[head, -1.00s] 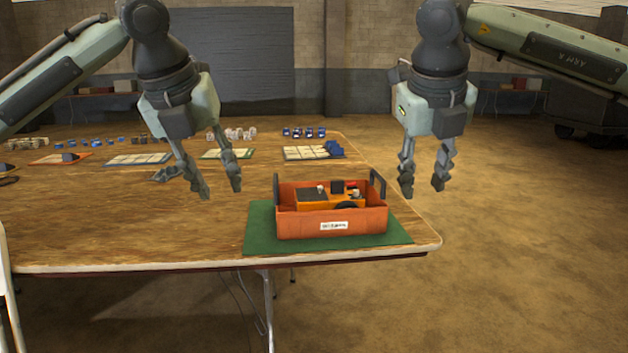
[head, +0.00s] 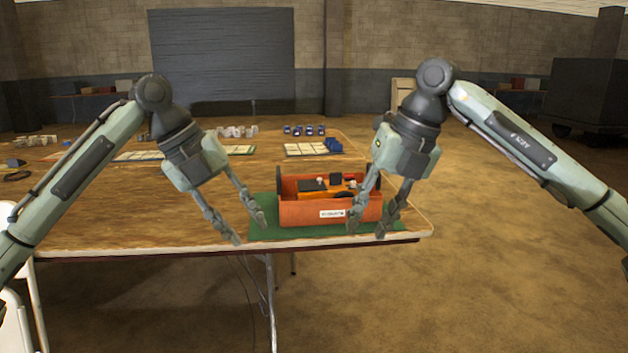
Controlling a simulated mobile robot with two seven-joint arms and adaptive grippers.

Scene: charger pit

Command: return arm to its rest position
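My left gripper (head: 249,231) is open and empty, pointing down to the right in front of the table's front edge, left of the orange crate. My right gripper (head: 366,231) is open, with its fingers in front of the right part of the crate in the picture. Nothing shows between the fingers of either gripper. Both arms are bent, coming in from the lower corners. The orange crate (head: 299,213) stands upright on a green mat (head: 262,231) and holds an orange and black device (head: 313,187). The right fingers hide part of the crate's right end.
The wooden table (head: 130,215) carries white trays (head: 305,149), blue pieces (head: 300,130) and white pieces (head: 237,131) at the back. A white chair (head: 14,315) stands at the lower left. The floor to the right of the table is clear.

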